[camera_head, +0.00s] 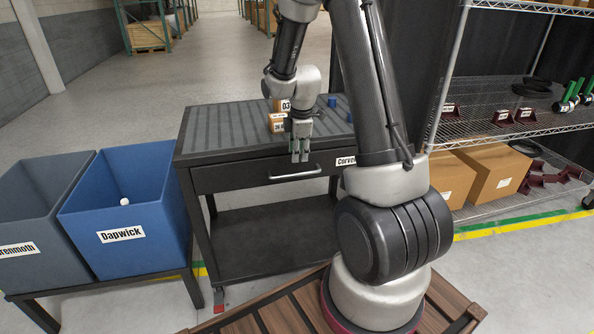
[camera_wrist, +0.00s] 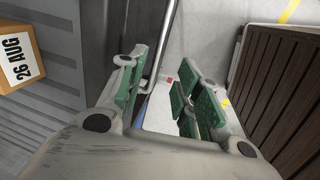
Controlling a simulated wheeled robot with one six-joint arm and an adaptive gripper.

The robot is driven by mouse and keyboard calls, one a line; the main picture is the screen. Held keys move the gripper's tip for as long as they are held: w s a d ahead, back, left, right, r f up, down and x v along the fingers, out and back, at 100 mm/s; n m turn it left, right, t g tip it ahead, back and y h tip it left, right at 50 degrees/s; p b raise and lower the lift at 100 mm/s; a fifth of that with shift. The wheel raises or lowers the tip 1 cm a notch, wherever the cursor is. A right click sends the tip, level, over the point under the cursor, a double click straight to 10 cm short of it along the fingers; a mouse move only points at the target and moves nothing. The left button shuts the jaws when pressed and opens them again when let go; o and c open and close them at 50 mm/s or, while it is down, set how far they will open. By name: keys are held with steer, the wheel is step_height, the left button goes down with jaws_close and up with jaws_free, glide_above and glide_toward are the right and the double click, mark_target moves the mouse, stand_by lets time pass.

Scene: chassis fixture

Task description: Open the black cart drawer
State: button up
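The black cart (camera_head: 232,139) stands ahead of me, its drawer (camera_head: 230,177) with the front flush with the frame, so it looks closed. A silver bar handle (camera_head: 294,175) runs along the drawer front. My gripper (camera_head: 300,157) points down just above and in front of the handle. I cannot tell whether the fingertips reach down to the bar's level. Nothing is gripped.
Small boxes (camera_head: 277,122) and blue cylinders (camera_head: 332,101) sit on the cart top; one box (camera_wrist: 17,62) shows in the wrist view. A blue bin (camera_head: 140,205) and grey bin (camera_head: 35,215) stand left. A wire shelf (camera_head: 500,130) stands right. Floor before the drawer is partly clear.

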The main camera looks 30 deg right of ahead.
mark_target(297, 174)
steer(key=f, duration=0.3)
steer(key=w+f, duration=0.1)
steer(key=f, duration=0.2)
steer(key=w+f, duration=0.1)
steer(key=f, duration=0.1)
steer(key=shift+d+f, duration=0.25)
steer(key=shift+f, duration=0.15)
steer(key=shift+s, duration=0.1)
jaws_close()
